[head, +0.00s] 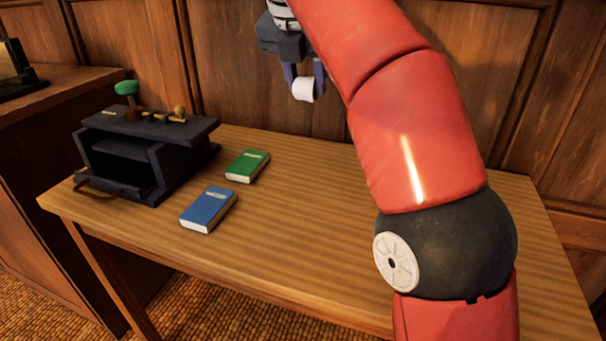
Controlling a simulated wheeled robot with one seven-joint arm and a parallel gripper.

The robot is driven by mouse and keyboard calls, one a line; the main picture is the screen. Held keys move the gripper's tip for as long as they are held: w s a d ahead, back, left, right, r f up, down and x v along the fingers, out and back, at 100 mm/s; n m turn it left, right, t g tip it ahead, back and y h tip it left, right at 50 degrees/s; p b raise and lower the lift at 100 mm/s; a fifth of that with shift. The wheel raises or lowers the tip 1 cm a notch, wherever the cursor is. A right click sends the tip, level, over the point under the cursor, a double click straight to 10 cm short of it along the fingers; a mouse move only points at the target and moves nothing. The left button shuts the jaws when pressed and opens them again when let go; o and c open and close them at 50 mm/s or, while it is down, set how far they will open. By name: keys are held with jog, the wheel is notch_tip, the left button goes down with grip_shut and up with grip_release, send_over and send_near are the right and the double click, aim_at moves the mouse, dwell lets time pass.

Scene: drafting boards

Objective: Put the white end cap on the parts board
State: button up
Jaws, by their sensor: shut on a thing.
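My gripper (304,82) is at the upper middle of the head view, pointing down above the far side of the table. It is shut on the white end cap (303,91), a small white rounded piece held between its fingers. The cap is in the air, clear of the tabletop. I cannot make out for sure which thing is the parts board. My red arm hides the right part of the table and anything behind it.
A wooden table (290,232) has a green book (247,166) and a blue book (208,209) lying on it. At its left stands a dark open-fronted box (150,150) with small items on top. The table's middle is clear. Wood panelling stands behind.

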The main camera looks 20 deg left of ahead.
aim_at(308, 187)
notch_tip(308, 187, down, 19)
jog(key=shift+s+r+b, duration=0.1)
jog(key=shift+b, duration=1.05)
jog(key=o, duration=1)
jog(key=shift+o, duration=0.2)
